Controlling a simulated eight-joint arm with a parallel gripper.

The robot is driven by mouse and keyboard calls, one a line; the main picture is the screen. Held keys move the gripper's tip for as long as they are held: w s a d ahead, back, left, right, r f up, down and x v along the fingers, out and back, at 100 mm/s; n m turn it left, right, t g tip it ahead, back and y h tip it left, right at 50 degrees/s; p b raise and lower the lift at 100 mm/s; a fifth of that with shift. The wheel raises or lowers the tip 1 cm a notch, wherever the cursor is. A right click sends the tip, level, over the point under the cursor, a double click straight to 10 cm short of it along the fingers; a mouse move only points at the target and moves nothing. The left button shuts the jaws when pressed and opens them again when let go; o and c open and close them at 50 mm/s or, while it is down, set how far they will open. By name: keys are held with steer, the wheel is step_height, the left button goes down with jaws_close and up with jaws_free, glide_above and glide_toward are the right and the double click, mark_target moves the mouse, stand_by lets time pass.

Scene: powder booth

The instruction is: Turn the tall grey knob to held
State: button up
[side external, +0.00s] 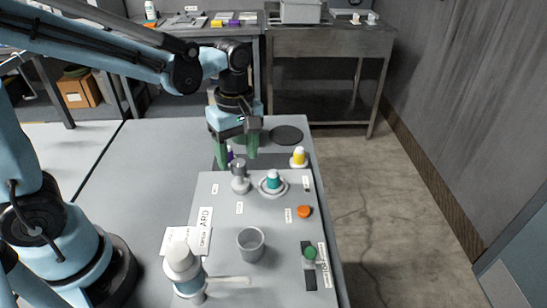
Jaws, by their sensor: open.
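The tall grey knob (239,171) stands upright on a round grey base on the light grey panel (265,219). Small white labels sit around it, too small to read. My gripper (236,158) points down with its green fingers spread apart, open and empty. It is just behind and above the knob in the side view. I cannot tell whether a finger touches the knob.
A teal knob (273,178) stands close right of the grey knob, with a yellow-topped knob (298,155) behind it. An orange button (304,212), a grey cup (251,245), a green knob (310,253) and a white-topped fixture (182,262) are nearer. A dark disc (286,134) lies behind.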

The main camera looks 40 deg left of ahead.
steer(key=shift+f, duration=0.8)
steer(key=c, duration=1)
steer(key=shift+c, duration=0.2)
